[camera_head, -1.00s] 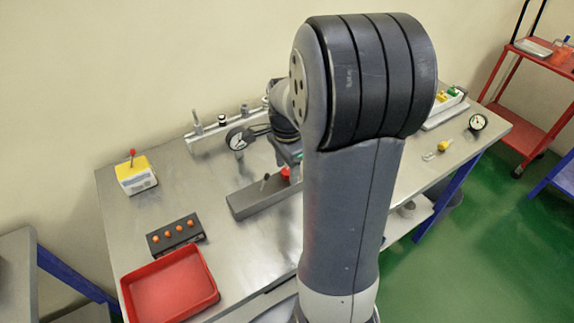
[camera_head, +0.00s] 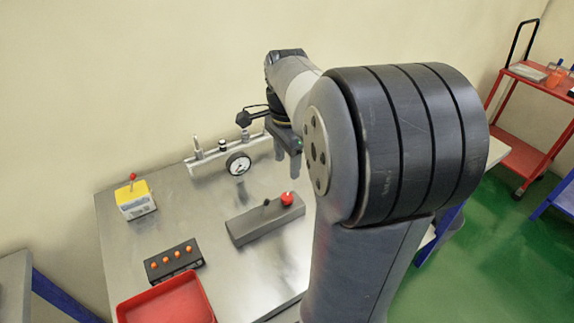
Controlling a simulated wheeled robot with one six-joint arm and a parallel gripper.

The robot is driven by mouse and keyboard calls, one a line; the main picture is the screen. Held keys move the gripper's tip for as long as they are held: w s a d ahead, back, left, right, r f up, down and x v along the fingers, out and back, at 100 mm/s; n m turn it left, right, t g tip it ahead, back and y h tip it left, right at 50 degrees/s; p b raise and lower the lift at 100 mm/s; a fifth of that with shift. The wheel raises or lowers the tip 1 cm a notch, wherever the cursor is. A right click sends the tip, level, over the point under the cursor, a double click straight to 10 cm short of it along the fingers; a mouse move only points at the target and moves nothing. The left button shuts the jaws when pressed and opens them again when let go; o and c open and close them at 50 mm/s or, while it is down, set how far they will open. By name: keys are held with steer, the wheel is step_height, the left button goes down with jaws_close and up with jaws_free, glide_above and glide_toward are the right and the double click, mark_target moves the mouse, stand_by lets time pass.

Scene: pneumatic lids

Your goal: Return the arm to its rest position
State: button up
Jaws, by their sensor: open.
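My arm rises from the lower right and bends over the metal workbench (camera_head: 180,232). My gripper (camera_head: 287,172) hangs at the far end of the arm, above the back part of the bench, with its fingers pointing down. Its jaws are open and nothing shows between them. It is above and apart from the grey block (camera_head: 255,225) with a red knob (camera_head: 287,198) and a small dark lever. The large elbow of my arm hides the right part of the bench.
A gauge (camera_head: 238,164) sits by a rail with fittings (camera_head: 205,163) at the back. A yellow-topped box (camera_head: 135,199), a black strip with orange knobs (camera_head: 173,262) and a red tray (camera_head: 168,301) stand at left. A red cart (camera_head: 530,150) stands at right.

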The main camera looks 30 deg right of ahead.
mark_target(287, 196)
step_height(287, 196, down, 11)
steer(key=shift+r+n, duration=0.1)
steer(key=shift+n, duration=0.2)
stand_by(0.5)
stand_by(0.4)
